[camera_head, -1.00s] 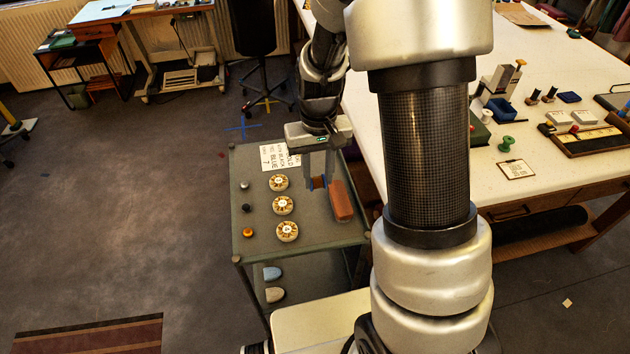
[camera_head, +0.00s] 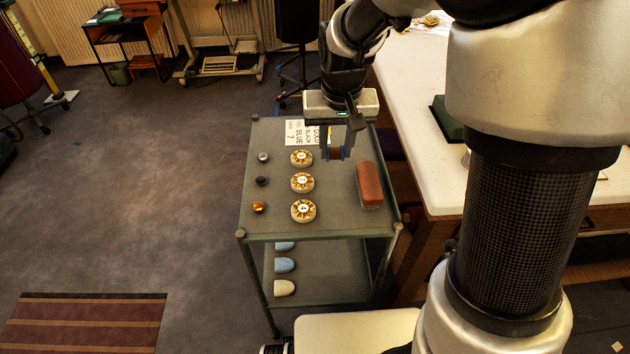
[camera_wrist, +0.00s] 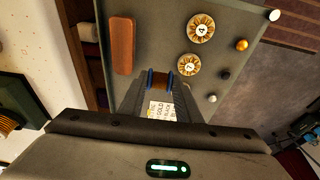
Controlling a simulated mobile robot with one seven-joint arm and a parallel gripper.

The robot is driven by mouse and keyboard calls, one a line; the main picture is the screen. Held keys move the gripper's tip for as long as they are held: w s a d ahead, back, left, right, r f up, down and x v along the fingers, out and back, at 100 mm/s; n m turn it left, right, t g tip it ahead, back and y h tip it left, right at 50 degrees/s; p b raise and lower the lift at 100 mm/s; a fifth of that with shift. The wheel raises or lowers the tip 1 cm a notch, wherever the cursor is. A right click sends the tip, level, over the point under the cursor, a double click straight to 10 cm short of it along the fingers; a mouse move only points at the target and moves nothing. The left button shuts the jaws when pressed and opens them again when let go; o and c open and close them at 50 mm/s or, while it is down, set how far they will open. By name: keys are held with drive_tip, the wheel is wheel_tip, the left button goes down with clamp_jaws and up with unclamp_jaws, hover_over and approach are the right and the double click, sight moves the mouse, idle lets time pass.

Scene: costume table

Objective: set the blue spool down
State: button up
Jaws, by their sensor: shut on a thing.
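My gripper (camera_head: 336,150) is shut on the blue spool (camera_head: 335,154), which has blue end discs and a brown wound middle. The spool also shows in the wrist view (camera_wrist: 160,83), between my two fingertips. It is over the far part of the grey-green cart top (camera_head: 338,216). I cannot tell whether the spool touches the cart top. In the head view the spool is right of the round numbered discs and left of and beyond the reddish-brown block (camera_head: 369,184).
Three cream discs with gold patterns (camera_head: 303,211) stand in a column, with small knobs (camera_head: 259,207) left of them. A printed card (camera_head: 296,133) lies at the cart's far edge. A white table (camera_head: 420,120) stands close on the right. The cart's front middle is clear.

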drive_tip(key=shift+w+a+f+b, duration=0.1)
drive_tip(key=shift+a+f+b, duration=0.2)
drive_tip(key=shift+f, duration=0.05)
drive_tip(key=shift+a+f, duration=0.15)
drive_tip(key=shift+f, duration=0.05)
drive_tip(key=b, duration=0.2)
hover_over(329, 190)
drive_tip(key=s, duration=0.1)
drive_tip(key=x, duration=0.3)
drive_tip(key=s+x, duration=0.1)
drive_tip(key=x, duration=0.2)
drive_tip(key=s+x, duration=0.1)
drive_tip(key=x, duration=0.2)
drive_tip(key=shift+f, duration=0.25)
drive_tip(key=shift+f, duration=0.1)
drive_tip(key=shift+f+b, duration=0.15)
drive_tip(key=shift+b, duration=0.25)
drive_tip(key=o, duration=1.1)
